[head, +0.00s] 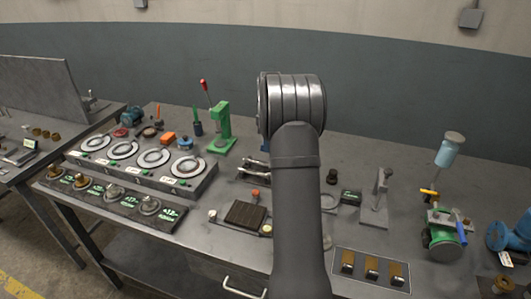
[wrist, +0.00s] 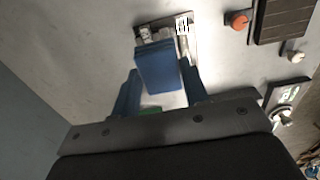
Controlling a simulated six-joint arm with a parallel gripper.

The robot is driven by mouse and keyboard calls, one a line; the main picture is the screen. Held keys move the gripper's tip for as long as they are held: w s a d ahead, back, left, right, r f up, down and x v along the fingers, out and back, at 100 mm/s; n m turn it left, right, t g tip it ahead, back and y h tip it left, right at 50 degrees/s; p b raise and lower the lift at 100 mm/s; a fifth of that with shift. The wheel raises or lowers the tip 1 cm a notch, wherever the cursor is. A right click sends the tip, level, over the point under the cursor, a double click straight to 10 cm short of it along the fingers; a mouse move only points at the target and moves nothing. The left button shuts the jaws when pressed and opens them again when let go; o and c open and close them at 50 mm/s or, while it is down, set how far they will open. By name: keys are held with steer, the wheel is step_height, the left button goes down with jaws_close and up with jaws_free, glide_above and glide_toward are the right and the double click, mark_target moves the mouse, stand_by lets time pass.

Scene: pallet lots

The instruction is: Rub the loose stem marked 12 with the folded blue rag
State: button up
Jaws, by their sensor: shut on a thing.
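My gripper (wrist: 162,92) shows in the wrist view with its two blue fingers either side of the folded blue rag (wrist: 156,70), shut on it. The rag's far end is over or against a small metal holder (wrist: 143,36) with a black-and-white tag; I cannot tell whether they touch. This appears to be the metal holder (head: 250,172) behind the dark block in the head view. A stem may lie there, but the rag covers part of it and I cannot read a 12. In the head view my arm hides my gripper and the rag.
A dark ribbed block (head: 245,214) with an orange knob (head: 255,193) is close by. A panel of round dials (head: 122,150) and a dark tray of brass stems (head: 112,193) stand left. A green press (head: 221,128) is behind; a grey stand (head: 376,205) is right.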

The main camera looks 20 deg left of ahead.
mark_target(245, 158)
steer(key=shift+w, duration=1)
steer(key=shift+f, duration=3.4)
steer(key=shift+a+f, duration=0.5)
steer(key=shift+f, duration=0.05)
steer(key=shift+c, duration=0.3)
steer(key=shift+a+f, duration=0.15)
steer(key=shift+a, duration=4.6)
steer(key=shift+d, duration=5.3)
steer(key=shift+r, duration=4.15)
